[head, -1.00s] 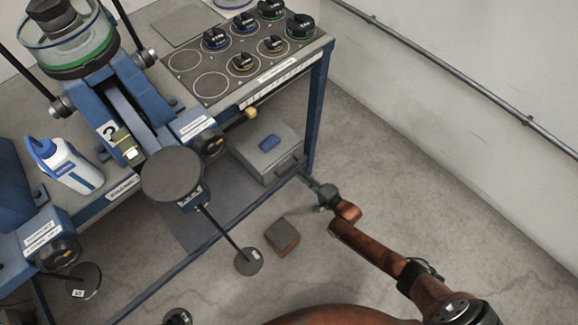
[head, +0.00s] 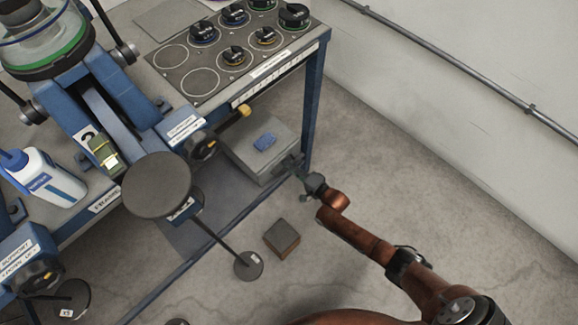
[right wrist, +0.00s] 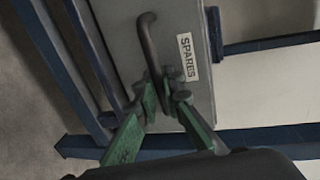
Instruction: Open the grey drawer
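The grey drawer unit (head: 246,132) stands under the right end of the workbench, with a blue item on its top. Its front (right wrist: 200,98) carries a "SPARES" label and a dark bar handle (right wrist: 146,32) in the right wrist view. The drawer looks shut. My right gripper (head: 300,171) is at the handle; its green fingers (right wrist: 162,84) have closed in with the bar between their tips. The fingertips hide part of the bar. My left gripper is not in view.
The blue-framed workbench (head: 318,50) has a leg close beside the gripper. A small dark block (head: 282,237) and a round-based stand (head: 248,265) are on the floor to the left. The floor to the right is clear.

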